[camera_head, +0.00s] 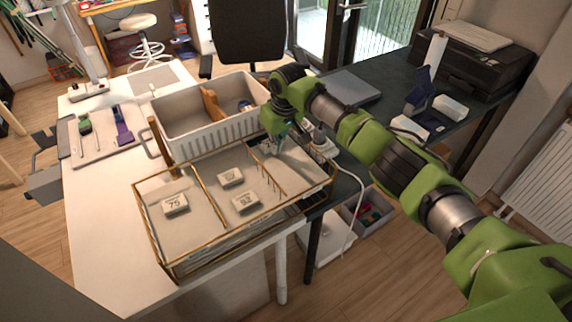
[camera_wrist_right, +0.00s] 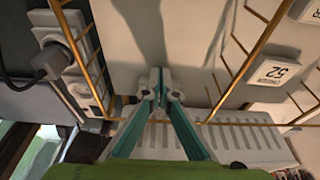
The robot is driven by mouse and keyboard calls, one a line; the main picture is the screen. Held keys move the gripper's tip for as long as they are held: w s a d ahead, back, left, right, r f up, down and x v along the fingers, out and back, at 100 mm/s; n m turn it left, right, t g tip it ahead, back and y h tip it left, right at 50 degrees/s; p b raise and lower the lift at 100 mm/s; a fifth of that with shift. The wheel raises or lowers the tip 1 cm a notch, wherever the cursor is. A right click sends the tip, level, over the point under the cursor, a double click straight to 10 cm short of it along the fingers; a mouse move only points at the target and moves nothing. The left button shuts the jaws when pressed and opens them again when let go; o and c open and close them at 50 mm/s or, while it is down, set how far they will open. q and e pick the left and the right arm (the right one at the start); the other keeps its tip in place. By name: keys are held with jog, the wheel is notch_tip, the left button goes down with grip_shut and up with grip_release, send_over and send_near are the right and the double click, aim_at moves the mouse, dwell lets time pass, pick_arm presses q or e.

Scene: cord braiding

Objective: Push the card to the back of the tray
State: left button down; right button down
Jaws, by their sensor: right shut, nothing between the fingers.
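The brass-edged tray (camera_head: 165,262) stands at the front of the table, with thin brass dividers. Three small white numbered blocks lie in it: one marked 75 (camera_head: 174,205), one marked 92 (camera_head: 245,203) and a third (camera_head: 230,177) farther back. In the right wrist view a block marked 52 (camera_wrist_right: 275,71) lies at the right. I cannot tell a separate flat card from the pale tray floor. My right gripper (camera_head: 270,150) points down at the back right part of the tray. Its fingertips (camera_wrist_right: 160,84) are together and empty. My left gripper is not in view.
A white slotted bin (camera_head: 205,148) stands just behind the tray. A white power strip with a plug (camera_wrist_right: 55,60) lies beside the tray's right end, its cable hanging down. A board with tools (camera_head: 95,150) lies at the left. The white tabletop (camera_head: 105,225) is clear at front left.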

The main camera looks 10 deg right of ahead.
jog(key=shift+w+a+b, duration=0.15)
jog(key=shift+w+b, duration=0.3)
jog(key=shift+b, duration=0.1)
jog(key=shift+r, duration=0.15)
jog(key=shift+s+r+p, duration=0.2)
jog(key=shift+r+p, duration=0.4)
jog(key=shift+p, duration=0.65)
jog(key=r+p, duration=0.1)
jog(key=p, duration=0.1)
jog(key=s+r+p, duration=0.1)
jog(key=p, duration=0.2)
jog(key=s+d+r+p, duration=0.1)
jog(key=p, duration=0.1)
jog(key=shift+s+r, duration=0.2)
jog(key=shift+r, duration=0.1)
jog(key=shift+f, duration=0.1)
